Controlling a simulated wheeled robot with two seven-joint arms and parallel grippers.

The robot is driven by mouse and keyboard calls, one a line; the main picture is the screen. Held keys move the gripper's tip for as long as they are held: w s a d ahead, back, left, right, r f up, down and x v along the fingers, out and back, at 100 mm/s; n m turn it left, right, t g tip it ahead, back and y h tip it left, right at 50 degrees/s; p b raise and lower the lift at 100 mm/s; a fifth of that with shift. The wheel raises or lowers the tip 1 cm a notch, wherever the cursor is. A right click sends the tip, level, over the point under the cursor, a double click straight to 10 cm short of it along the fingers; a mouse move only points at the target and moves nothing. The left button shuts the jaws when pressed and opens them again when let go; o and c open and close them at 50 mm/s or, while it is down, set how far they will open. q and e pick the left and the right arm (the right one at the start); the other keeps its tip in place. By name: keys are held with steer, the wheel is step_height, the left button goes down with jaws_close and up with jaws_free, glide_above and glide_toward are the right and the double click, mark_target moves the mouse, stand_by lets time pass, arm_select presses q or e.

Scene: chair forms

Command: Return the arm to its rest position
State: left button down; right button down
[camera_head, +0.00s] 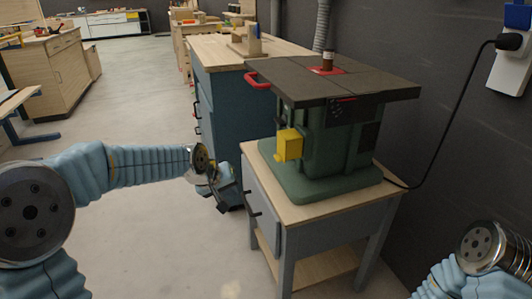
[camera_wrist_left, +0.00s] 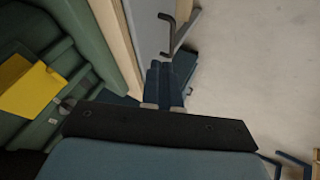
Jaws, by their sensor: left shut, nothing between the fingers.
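My left arm comes in from the left of the head view, bent, with its gripper (camera_head: 224,202) tilted downward just left of the grey cabinet (camera_head: 268,205). The left gripper is shut and empty. In the left wrist view its two dark blue fingers (camera_wrist_left: 164,100) lie side by side, with the cabinet's dark handle (camera_wrist_left: 168,35) beyond them. I cannot tell whether the fingers touch the handle. Part of my right arm shows at the lower right of the head view, but its gripper is out of frame.
A green machine (camera_head: 330,135) with a dark top and a yellow box (camera_head: 289,145) stands on the cabinet. A blue workbench (camera_head: 228,110) is behind it. A black cable (camera_head: 440,145) runs to a wall socket (camera_head: 511,65). The floor (camera_head: 140,230) at left is clear.

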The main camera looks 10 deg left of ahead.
arm_select(q)
steer(key=s+d+f+m+g, duration=0.1)
steer(key=s+d+f, duration=0.15)
steer(key=f, duration=0.55)
steer(key=s+d+f+g, duration=0.1)
steer(key=s+f, duration=0.2)
steer(key=f, duration=0.5)
steer(key=s+d+f+m+g, duration=0.1)
steer(key=s+d+f+g, duration=0.15)
steer(key=f, duration=0.65)
steer(key=s+d+f+g, duration=0.1)
steer(key=s+d+f, duration=0.1)
steer(key=s+f, duration=0.3)
steer(key=s+d+f+m+g+h, duration=0.1)
steer(key=s+d+f, duration=0.2)
steer(key=s, duration=1)
step_height(320, 180, down, 4)
steer(key=shift+s+d+r+h, duration=0.15)
steer(key=shift+d+r+h, duration=0.05)
steer(key=shift+r+h, duration=0.1)
steer(key=c, duration=1.8)
jaws_free()
steer(key=shift+c, duration=0.2)
